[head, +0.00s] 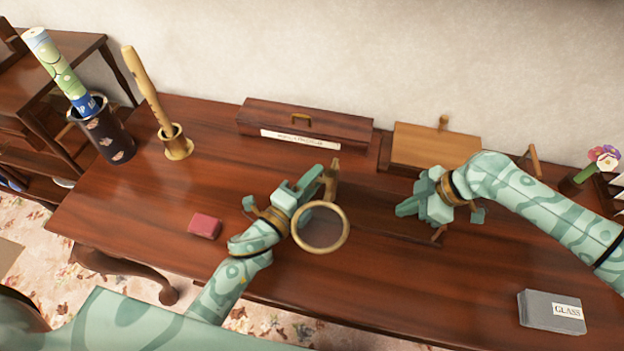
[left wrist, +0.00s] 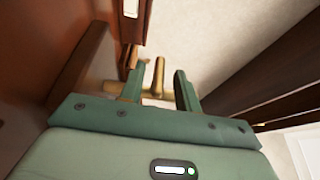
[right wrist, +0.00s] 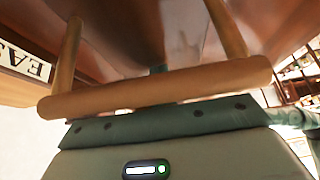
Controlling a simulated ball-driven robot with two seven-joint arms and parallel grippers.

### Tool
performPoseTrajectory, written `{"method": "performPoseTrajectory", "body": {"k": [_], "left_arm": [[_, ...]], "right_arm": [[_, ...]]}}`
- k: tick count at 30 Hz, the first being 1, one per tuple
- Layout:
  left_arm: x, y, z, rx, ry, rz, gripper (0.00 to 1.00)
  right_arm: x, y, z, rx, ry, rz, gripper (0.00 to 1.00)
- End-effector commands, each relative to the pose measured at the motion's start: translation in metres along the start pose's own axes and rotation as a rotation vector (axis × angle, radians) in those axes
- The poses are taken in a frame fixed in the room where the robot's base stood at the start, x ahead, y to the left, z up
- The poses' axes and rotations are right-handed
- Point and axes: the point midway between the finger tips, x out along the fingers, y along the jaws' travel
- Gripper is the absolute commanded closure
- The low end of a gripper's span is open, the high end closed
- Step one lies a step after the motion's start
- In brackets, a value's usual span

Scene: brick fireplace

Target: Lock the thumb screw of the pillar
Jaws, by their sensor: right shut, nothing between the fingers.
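A brass pillar (head: 333,178) stands on the table near the middle, with a round brass-rimmed lens (head: 346,240) in front of it. My left gripper (head: 314,180) is beside the pillar, pointing away from me. In the left wrist view its fingers (left wrist: 158,90) are apart, and brass parts (left wrist: 159,72), one upright and one crosswise, show between and just beyond them. I cannot tell which is the thumb screw, or whether the fingers touch it. My right gripper (head: 402,208) is shut and empty, low over the table right of the pillar. Its fingertips are mostly hidden in the right wrist view.
A wooden bar (right wrist: 160,88) on two posts crosses close before the right wrist camera. A long dark box (head: 350,122) and a lighter wooden box (head: 410,145) stand behind. A red block (head: 204,226) lies left and a grey GLASS box (head: 538,310) right.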

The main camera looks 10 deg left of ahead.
Motion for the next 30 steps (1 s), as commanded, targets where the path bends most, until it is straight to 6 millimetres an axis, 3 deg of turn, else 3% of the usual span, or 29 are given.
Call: {"method": "performPoseTrajectory", "body": {"k": [5, 8, 15, 21, 30], "left_arm": [[-0.004, 0.003, 0.0, 0.0, -0.001, 0.004, 0.67], [-0.017, 0.003, 0.0, -0.001, -0.001, 0.005, 0.67], [-0.073, 0.002, 0.0, -0.001, -0.002, 0.005, 0.67], [-0.109, 0.002, 0.0, -0.001, -0.001, 0.002, 0.67], [-0.122, 0.001, 0.001, 0.0, -0.001, -0.001, 0.67]], "right_arm": [[0.004, -0.004, 0.007, 0.004, -0.013, -0.01, 1.0], [0.004, -0.004, 0.007, 0.003, -0.013, -0.01, 1.0], [0.004, -0.004, 0.007, 0.003, -0.013, -0.01, 1.0], [0.004, -0.004, 0.007, 0.003, -0.013, -0.01, 1.0], [0.004, -0.004, 0.007, 0.003, -0.013, -0.011, 1.0]]}}
